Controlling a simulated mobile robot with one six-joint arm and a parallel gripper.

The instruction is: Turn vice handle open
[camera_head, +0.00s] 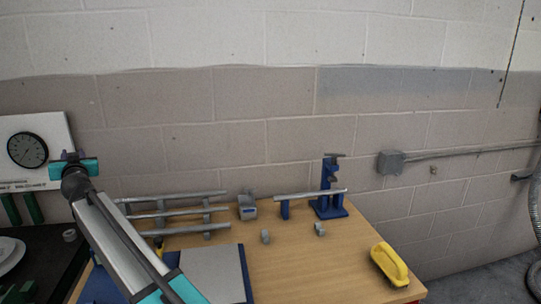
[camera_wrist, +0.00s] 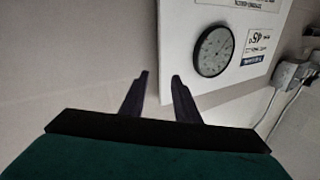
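A blue vice (camera_head: 329,207) stands upright at the back right of the wooden table, with a small grey bar handle (camera_head: 334,155) across its top. A grey pipe (camera_head: 305,195) runs level from the vice to a blue support (camera_head: 285,209) on its left. My gripper (camera_wrist: 159,80) shows in the wrist view with its two dark fingers apart and nothing between them. The vice is out of the wrist view.
Several grey pipes lie on a rack (camera_head: 207,217) at the back left of the table. A grey block (camera_head: 247,207), small grey fittings (camera_head: 320,229) and a yellow-handled tool (camera_head: 390,264) are on the table. A round gauge (camera_head: 27,149) hangs on a white panel. The table's front middle is clear.

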